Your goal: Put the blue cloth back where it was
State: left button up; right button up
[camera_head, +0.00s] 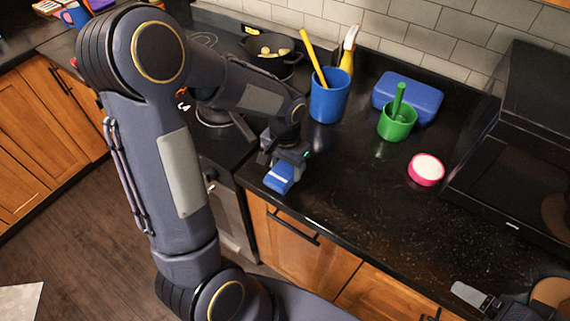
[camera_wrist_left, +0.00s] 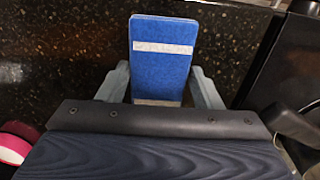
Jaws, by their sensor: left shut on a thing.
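The blue cloth (camera_head: 279,179) is a small folded pad with pale stripes. My left gripper (camera_head: 284,162) is shut on it, near the counter's front edge beside the stove. In the left wrist view, the cloth (camera_wrist_left: 161,68) stands out between the two grey fingers of the gripper (camera_wrist_left: 161,88), with dark speckled counter behind it. I cannot tell whether the cloth touches the counter. A dark part with a pale grey plate at the lower right of the head view seems to be my right gripper (camera_head: 474,297); its fingers are not clear.
A pan (camera_head: 272,51) sits on the stove. The counter's front middle (camera_head: 345,190) is clear.

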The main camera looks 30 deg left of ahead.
aim_at(285, 169)
pick_arm(q)
jog(key=shift+f, duration=0.25)
jog(key=o, duration=1.1)
jog(key=shift+r, duration=0.1)
jog(key=shift+o, duration=0.2)
notch_tip(285, 169, up, 12)
jog(key=s+d+n+t+h, duration=0.1)
jog(key=s+d+t+h, duration=0.1)
jog(key=s, duration=0.6)
jog(key=s+d+r+n+t+h, duration=0.1)
jog(key=s+d+t, duration=0.1)
jog(key=s, duration=0.7)
jog(key=shift+n+t+h, duration=0.4)
jog(key=shift+t, duration=0.4)
jog(key=shift+d, duration=0.1)
